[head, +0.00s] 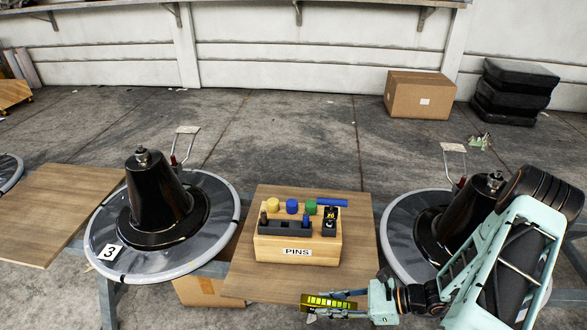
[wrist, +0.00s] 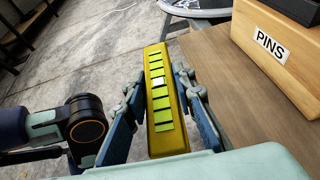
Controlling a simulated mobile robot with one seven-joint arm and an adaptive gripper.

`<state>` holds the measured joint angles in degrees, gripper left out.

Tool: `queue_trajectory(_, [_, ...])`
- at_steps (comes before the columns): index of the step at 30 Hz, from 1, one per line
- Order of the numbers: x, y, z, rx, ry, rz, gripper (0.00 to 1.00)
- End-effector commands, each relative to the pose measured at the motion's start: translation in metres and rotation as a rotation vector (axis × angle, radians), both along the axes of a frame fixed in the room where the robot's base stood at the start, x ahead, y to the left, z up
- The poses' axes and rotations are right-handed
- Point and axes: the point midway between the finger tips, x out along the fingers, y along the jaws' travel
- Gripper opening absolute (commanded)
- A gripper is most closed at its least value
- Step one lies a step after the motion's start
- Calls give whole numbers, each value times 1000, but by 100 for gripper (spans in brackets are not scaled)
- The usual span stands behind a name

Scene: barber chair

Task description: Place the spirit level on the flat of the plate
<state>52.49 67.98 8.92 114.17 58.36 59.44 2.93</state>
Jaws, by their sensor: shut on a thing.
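My gripper (head: 338,304) is shut on the yellow spirit level (head: 322,302), above or beside the front edge of the middle wooden board. In the wrist view the level (wrist: 156,60) lies lengthwise between the blue fingers (wrist: 158,95), with a row of bright green marks on its face. A round grey plate (head: 107,225) with a black cone and a "3" tag stands left of the board, well away from my gripper. A second round plate (head: 402,246) with a black cone stands at the right, partly hidden by my arm.
A wooden block labelled PINS (head: 325,249) stands on the middle board (head: 350,278), holding coloured caps and dark parts. Another board (head: 50,205) lies at the left. A thin lever (head: 188,145) rises behind the left plate. A cardboard box (head: 420,95) and black cushions (head: 508,95) stand on the floor behind.

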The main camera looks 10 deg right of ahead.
Motion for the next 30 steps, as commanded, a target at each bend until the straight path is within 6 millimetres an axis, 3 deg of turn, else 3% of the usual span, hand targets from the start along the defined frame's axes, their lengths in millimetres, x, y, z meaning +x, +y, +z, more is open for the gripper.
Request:
queue_trajectory(5, [9, -3, 12, -4, -2, -15, 0])
queue_trajectory(8, [24, -7, 31, -10, -6, -42, 0])
queue_trajectory(19, [87, -10, 143, -19, -10, -178, 0])
queue_trajectory(30, [115, 12, 244, -6, -6, -278, 0])
